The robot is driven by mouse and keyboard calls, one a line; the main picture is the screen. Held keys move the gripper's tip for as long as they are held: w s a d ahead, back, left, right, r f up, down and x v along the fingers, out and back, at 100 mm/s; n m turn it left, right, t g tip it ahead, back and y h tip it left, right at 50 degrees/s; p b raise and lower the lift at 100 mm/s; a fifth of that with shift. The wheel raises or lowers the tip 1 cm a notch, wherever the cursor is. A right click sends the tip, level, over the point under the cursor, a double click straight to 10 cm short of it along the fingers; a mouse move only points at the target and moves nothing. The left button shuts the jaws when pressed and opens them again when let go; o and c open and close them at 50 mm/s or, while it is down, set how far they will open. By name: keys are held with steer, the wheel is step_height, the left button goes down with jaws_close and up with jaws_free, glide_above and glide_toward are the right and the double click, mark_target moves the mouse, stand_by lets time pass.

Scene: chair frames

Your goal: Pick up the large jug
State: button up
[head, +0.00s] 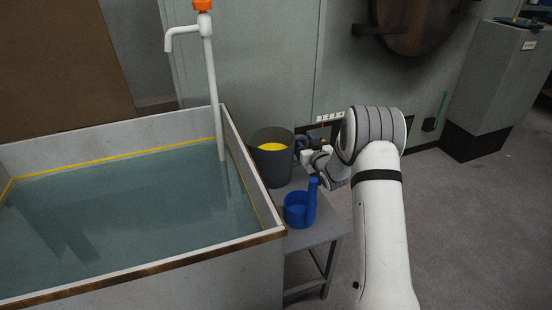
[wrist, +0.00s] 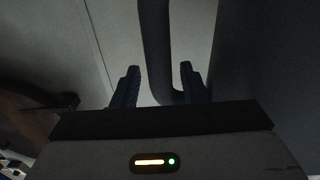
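The large jug (head: 270,172) is dark grey, with yellow showing inside its open top. It stands upright on a small grey table (head: 318,232) beside the tank in the head view. A smaller blue jug (head: 297,211) with an upright handle stands in front of it. My gripper (head: 304,157) is at the large jug's right side. In the wrist view, my gripper's two fingers (wrist: 158,82) are apart, with a dark curved handle (wrist: 157,45) between them. A gap shows left of the handle; contact at the right finger is unclear. The jug's dark side (wrist: 268,60) fills the right.
A water-filled tank (head: 262,238) with a raised rim stands directly left of the table. A white pump pipe (head: 214,80) rises from it. A grey cabinet wall (head: 285,60) is behind. Open floor (head: 470,230) lies to the right.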

jaws_close()
stand_by(1.1)
steer(key=shift+r, duration=0.15)
